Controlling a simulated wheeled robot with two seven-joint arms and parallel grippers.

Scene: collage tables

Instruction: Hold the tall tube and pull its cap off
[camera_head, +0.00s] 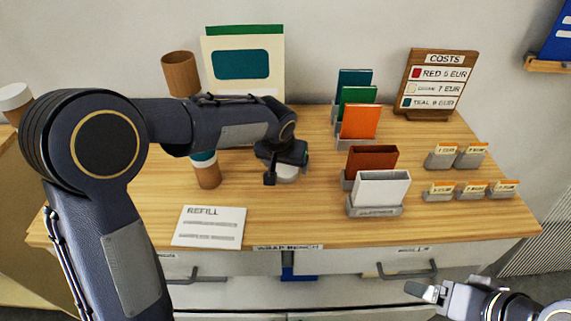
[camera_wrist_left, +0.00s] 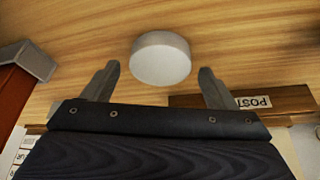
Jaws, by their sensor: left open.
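A brown cylinder (camera_head: 181,75) stands at the back left in the head view, its lower part hidden by my left arm. A smaller brown piece with a teal band (camera_head: 207,174) shows below the arm; I cannot tell which of these is the tall tube. My left gripper (camera_head: 284,170) is over the bench, pointing down, its jaws open and empty. A round white piece (camera_head: 289,175) is below it, partly hidden. In the left wrist view this white piece (camera_wrist_left: 160,60) lies ahead of the spread fingers, apart from both. My right gripper (camera_head: 425,292) is low at the front right.
The wooden bench (camera_head: 275,220) holds a REFILL sheet (camera_head: 209,226) in front. Orange (camera_head: 361,121), brown and white upright pieces stand in grey holders right of my left gripper. Small price tags and a COSTS board (camera_head: 437,80) are farther right. A framed panel (camera_head: 243,60) leans behind.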

